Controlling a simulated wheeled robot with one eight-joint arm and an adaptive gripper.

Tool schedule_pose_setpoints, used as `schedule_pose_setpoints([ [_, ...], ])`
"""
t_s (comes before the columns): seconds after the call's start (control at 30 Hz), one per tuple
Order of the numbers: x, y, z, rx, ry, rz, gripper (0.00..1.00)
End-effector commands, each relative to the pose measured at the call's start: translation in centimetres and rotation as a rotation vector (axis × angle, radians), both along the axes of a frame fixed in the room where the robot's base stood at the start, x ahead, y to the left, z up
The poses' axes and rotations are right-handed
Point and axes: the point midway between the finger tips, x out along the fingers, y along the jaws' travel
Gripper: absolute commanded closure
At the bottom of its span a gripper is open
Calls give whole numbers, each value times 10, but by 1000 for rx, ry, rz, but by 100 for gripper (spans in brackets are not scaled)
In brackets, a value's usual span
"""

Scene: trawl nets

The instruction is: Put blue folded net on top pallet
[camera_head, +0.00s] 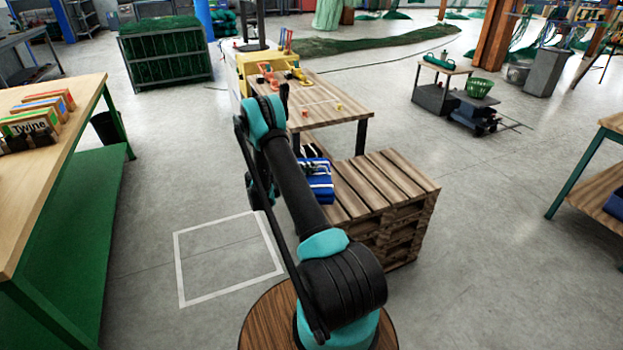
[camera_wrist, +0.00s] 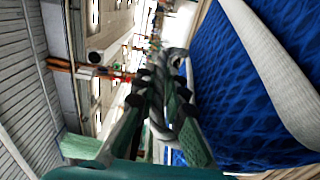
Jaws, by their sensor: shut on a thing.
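The blue folded net (camera_head: 319,188), with white bands, shows just right of my arm at the left end of the wooden pallet stack. The top pallet (camera_head: 388,182) is bare over most of its slats. From this view I cannot tell whether the net rests on the slats or hangs just above or beside them. In the wrist view the net (camera_wrist: 240,75) fills the right side, close up. My gripper (camera_wrist: 168,92) is shut on the net's twisted grey rope there. In the head view my arm hides part of the net and the gripper.
A wooden table (camera_head: 335,100) with small orange and yellow items stands behind the pallets. A green bench with twine boxes (camera_head: 32,120) is at the left. A white square outline (camera_head: 228,258) marks clear floor left of my arm. Open floor lies to the right.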

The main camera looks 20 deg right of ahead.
Motion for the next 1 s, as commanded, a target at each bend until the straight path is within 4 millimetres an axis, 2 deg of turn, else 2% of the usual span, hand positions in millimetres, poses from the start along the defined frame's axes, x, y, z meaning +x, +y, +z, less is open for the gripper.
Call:
schedule_pose_setpoints([
  [0.33, 0, 0, -20, -2, 0, 0, 100],
  [0.6, 0, 0, -49, -2, 0, 0, 100],
  [1.0, 0, 0, -53, -2, 0, 0, 100],
])
